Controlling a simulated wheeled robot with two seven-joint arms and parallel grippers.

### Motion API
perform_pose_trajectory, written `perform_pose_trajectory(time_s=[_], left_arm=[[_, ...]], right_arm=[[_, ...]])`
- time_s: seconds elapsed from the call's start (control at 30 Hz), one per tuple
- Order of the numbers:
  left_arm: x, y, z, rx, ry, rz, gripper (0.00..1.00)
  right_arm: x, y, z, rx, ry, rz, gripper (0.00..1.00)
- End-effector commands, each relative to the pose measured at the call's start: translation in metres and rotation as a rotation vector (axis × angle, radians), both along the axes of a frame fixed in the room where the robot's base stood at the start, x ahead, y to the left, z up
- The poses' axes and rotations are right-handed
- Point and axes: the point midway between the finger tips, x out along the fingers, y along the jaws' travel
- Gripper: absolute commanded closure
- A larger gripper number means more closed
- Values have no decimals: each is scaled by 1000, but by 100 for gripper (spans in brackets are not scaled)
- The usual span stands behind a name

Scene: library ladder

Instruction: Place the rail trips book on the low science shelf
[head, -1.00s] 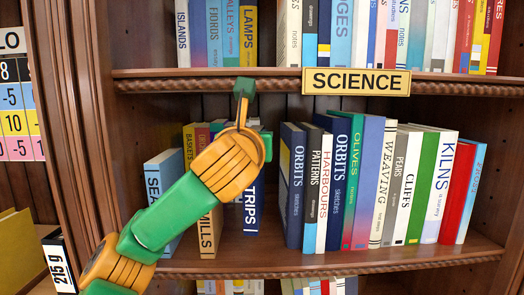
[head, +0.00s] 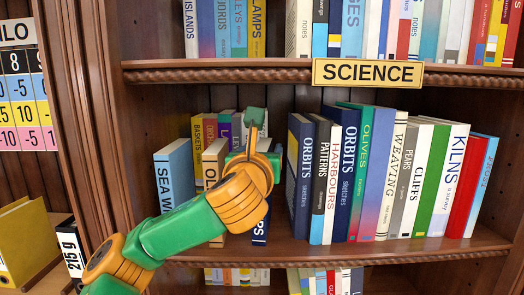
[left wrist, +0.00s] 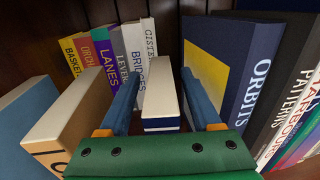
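The trips book (head: 260,228) stands upright on the low shelf (head: 345,256) under the SCIENCE sign (head: 367,73). My left gripper hides most of its dark blue spine, leaving only the last letters showing. In the left wrist view, a book with a pale top and dark blue spine (left wrist: 161,100), apparently the same one, stands between two blue fingers. My left gripper (head: 258,162) is open, its fingers on either side of that book with gaps visible. The word "rail" is not readable. My right gripper is not in view.
A tight row of books starts with the leaning blue ORBITS book (head: 300,175), right of the gripper. A blue SEA book (head: 175,175) and a tan-edged book (head: 213,165) stand left. The upper shelf board (head: 220,75) is above. A yellow binder (head: 28,240) stands far left.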

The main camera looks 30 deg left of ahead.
Motion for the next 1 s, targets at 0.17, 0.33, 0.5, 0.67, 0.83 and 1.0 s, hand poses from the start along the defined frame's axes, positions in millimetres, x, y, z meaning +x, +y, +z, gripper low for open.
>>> perform_pose_trajectory(time_s=[0.17, 0.33, 0.5, 0.67, 0.83, 1.0], left_arm=[[-13, -8, -1, 1, -4, -4, 35], [-53, -29, -3, 2, -8, -7, 35], [-73, -40, 1, 10, -7, -9, 35], [-84, -44, 1, 6, -7, -4, 35], [-98, -51, -1, 2, -4, -3, 35], [-106, -54, 1, 0, -1, -1, 35]], right_arm=[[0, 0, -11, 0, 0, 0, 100], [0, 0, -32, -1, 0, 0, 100], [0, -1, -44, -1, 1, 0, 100], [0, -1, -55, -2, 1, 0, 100], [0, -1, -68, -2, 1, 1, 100], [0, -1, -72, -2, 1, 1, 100]])
